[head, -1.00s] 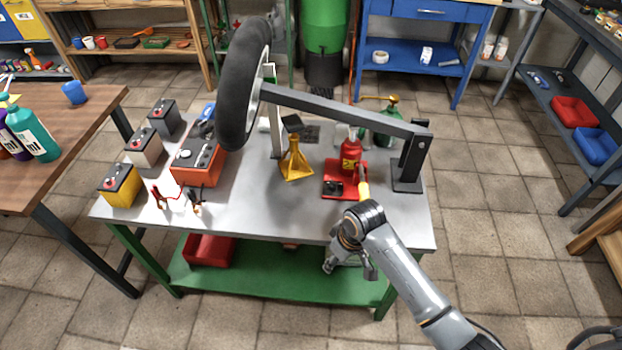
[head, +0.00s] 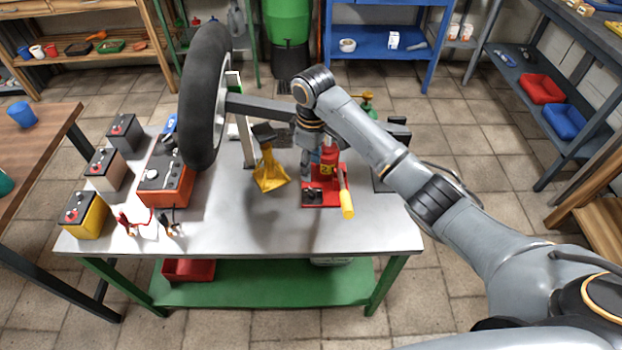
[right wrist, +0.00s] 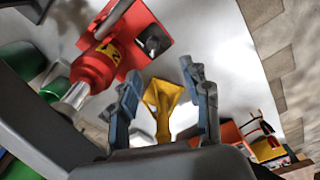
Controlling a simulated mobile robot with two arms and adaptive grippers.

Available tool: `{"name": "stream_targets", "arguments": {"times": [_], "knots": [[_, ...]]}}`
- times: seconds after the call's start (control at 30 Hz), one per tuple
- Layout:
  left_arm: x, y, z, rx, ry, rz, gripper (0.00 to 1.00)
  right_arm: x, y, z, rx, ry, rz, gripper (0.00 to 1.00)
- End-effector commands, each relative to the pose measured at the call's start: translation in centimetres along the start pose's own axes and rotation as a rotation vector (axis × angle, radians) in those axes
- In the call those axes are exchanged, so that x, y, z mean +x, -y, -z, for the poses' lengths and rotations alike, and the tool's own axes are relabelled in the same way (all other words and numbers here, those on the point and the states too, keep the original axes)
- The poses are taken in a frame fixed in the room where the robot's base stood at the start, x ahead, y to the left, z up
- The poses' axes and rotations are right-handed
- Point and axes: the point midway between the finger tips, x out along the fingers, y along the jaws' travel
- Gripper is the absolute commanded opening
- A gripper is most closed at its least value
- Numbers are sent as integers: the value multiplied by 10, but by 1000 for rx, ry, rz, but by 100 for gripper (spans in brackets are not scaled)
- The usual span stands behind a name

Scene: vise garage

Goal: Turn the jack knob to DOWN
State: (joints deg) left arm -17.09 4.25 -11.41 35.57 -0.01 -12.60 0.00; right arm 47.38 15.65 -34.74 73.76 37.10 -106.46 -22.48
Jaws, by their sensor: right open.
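The red jack (head: 328,172) stands on its red base on the metal workbench. A dark part that looks like its knob (head: 312,194) sits at the front of the base; it also shows in the right wrist view (right wrist: 153,40). I cannot read its setting. The yellow handle grip (head: 347,205) sticks out at the front right. My right gripper (head: 312,160) is above and just left of the jack, partly hidden by its own wrist. In the right wrist view its fingers (right wrist: 163,80) are open and empty, the red jack (right wrist: 98,66) beyond them. My left gripper is out of view.
A yellow stand (head: 269,172) is left of the jack and shows between the fingers in the wrist view. A tyre (head: 203,95) on a grey beam (head: 262,108) hangs over the bench. Batteries and an orange box (head: 165,185) stand left.

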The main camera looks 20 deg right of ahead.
Motion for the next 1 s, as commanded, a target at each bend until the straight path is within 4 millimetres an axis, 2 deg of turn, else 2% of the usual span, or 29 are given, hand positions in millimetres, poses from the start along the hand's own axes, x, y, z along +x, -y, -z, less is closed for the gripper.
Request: {"name": "stream_targets", "arguments": {"times": [0.03, 0.13, 0.27, 0.5, 0.7, 0.83, 1.0], "knots": [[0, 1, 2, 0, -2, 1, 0, -8, -6, 0, -4, 10, -3, 48], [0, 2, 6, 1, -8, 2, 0, -15, -11, 0, -10, 18, -1, 48], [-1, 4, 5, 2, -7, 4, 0, -5, -11, 0, -11, 22, 2, 48], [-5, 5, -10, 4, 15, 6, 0, 42, -10, -1, -10, 22, 3, 48], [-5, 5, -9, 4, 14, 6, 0, 84, -11, -2, -9, 22, 1, 48], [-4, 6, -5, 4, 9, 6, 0, 104, -11, -2, -11, 20, 1, 48], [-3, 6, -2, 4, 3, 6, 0, 118, -11, -2, -11, 18, -1, 48]]}}
